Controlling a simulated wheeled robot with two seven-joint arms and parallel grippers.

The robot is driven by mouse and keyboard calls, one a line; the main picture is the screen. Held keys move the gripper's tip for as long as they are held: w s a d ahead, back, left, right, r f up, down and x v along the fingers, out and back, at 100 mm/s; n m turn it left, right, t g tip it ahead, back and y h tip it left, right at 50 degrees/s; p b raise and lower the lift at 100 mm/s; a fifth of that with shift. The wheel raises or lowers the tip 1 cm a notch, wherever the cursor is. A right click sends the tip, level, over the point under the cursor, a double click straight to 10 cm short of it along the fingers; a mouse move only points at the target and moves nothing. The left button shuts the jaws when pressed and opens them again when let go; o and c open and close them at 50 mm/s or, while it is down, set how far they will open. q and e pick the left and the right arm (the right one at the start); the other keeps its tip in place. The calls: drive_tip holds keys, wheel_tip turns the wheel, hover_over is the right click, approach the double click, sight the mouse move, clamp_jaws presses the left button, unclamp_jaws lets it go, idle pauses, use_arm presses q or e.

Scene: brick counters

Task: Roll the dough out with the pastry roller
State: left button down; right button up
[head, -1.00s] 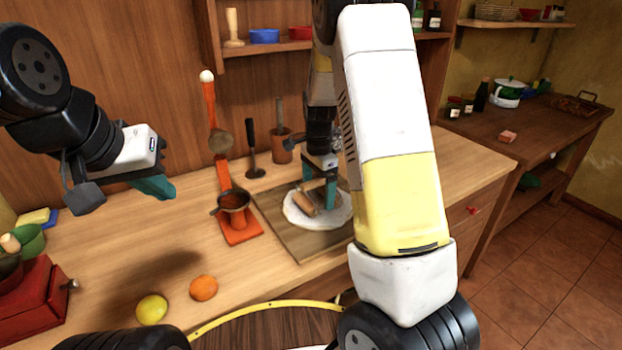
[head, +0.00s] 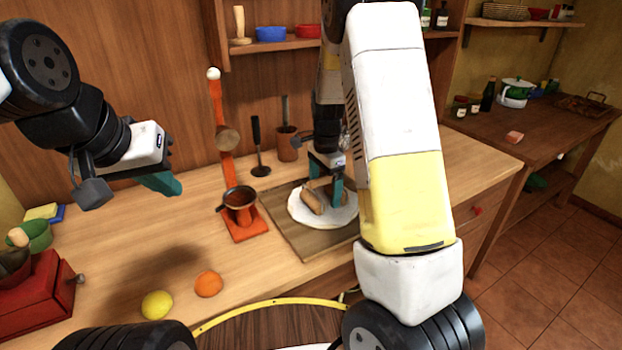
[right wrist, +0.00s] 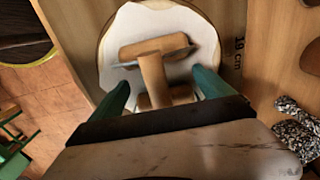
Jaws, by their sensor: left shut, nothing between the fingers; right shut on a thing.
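The pastry roller (head: 313,202), a wooden T-shaped tool with a wide roller and a smaller one, lies over the dough. It also shows in the right wrist view (right wrist: 154,82). The dough (head: 345,214) is a flat, whitish, roundish sheet on the wooden board (head: 294,238); it also shows in the right wrist view (right wrist: 205,40). My right gripper (head: 326,190) points down, shut on the roller, with a teal finger on each side of its near end. Contact between roller and dough is hard to judge. My left gripper (head: 165,183) is shut and empty, above the counter's left part.
A lemon (head: 157,305) and an orange (head: 208,284) lie near the front edge. Utensils stand behind the board.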

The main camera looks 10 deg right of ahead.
sight(315, 189)
drive_tip(key=shift+w+d, duration=0.25)
drive_tip(key=shift+d, duration=0.4)
drive_tip(key=shift+w+d, duration=0.2)
drive_tip(key=shift+d, duration=0.45)
drive_tip(key=shift+s+a+r, duration=0.1)
drive_tip(key=shift+s+a, duration=0.15)
drive_tip(key=shift+a, duration=0.5)
drive_tip(key=shift+s+a, duration=0.25)
drive_tip(key=shift+a, duration=0.45)
drive_tip(key=shift+s+a+f, duration=0.1)
drive_tip(key=shift+s+a, duration=0.15)
drive_tip(key=shift+a, duration=0.45)
drive_tip(key=shift+s+a+f, duration=0.1)
drive_tip(key=shift+s+a, duration=0.15)
drive_tip(key=shift+a, duration=0.4)
drive_tip(key=shift+r, duration=0.1)
drive_tip(key=shift+r, duration=3.45)
